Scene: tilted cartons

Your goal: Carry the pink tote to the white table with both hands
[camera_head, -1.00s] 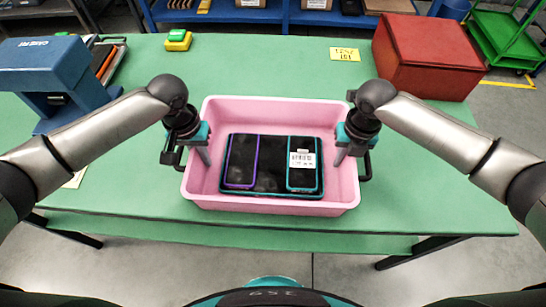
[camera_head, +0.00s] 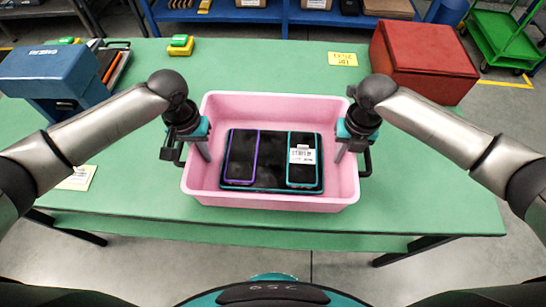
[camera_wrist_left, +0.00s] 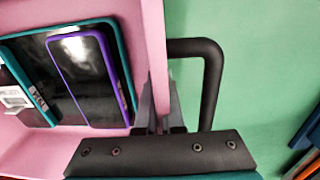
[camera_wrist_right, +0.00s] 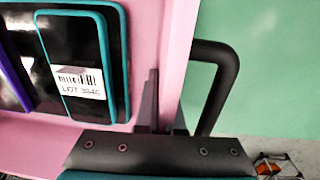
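The pink tote (camera_head: 270,106) is in the middle of the head view, level, over the green table (camera_head: 420,170). Inside lie a black tablet-like slab (camera_head: 271,155), a purple-edged phone (camera_head: 241,157) and a teal-edged phone (camera_head: 303,168) with a white label. My left gripper (camera_head: 203,147) is shut on the tote's left wall, one finger inside and one outside, beside the black handle (camera_wrist_left: 212,80). My right gripper (camera_head: 342,148) is shut the same way on the right wall, beside its handle (camera_wrist_right: 220,85). The gap under the tote is hidden. No white table is in view.
A red box (camera_head: 422,60) stands at the table's back right. A blue device (camera_head: 50,80) and an organiser with orange items (camera_head: 110,65) stand at the left. A yellow-green block (camera_head: 180,45) and a yellow label (camera_head: 342,58) are at the back. A green cart (camera_head: 505,40) stands beyond.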

